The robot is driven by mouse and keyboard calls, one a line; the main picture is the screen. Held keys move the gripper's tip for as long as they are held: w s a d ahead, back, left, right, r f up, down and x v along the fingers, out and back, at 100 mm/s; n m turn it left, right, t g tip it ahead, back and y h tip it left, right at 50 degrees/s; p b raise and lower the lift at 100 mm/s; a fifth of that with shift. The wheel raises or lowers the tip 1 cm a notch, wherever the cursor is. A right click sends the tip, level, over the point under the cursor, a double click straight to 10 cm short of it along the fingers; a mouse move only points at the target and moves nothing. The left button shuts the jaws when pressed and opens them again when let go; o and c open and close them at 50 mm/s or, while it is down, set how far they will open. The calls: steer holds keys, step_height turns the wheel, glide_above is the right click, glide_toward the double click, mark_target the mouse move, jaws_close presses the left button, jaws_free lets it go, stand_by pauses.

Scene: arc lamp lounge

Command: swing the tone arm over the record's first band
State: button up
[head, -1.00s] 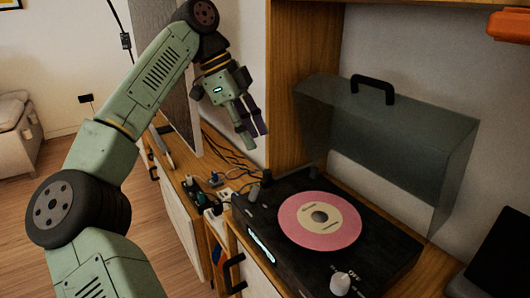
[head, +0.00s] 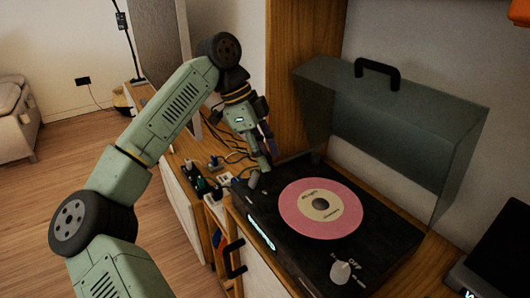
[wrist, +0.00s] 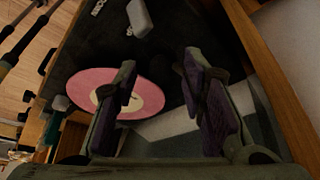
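The pink record (head: 300,222) with a cream label lies flat on the black turntable (head: 378,250); the record also shows in the wrist view (wrist: 88,82). My gripper (head: 265,160) is above the turntable's back left corner, left of and behind the record. Its two purple-padded fingers (wrist: 165,100) are apart with nothing between them. A small grey piece (head: 254,180) stands at the turntable's left edge, just below the fingers. I cannot make out the tone arm clearly; it may be this piece or be hidden behind my gripper.
The smoky clear lid (head: 400,130) with a black handle stands raised behind the turntable. A pale knob (head: 341,271) sits at the front by the OFF lettering. Cables and plugs (head: 216,162) lie left of the turntable. A wooden panel (head: 290,90) rises behind my gripper.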

steer(key=shift+f, duration=0.1)
steer(key=shift+c, duration=0.5)
jaws_close()
stand_by(0.4)
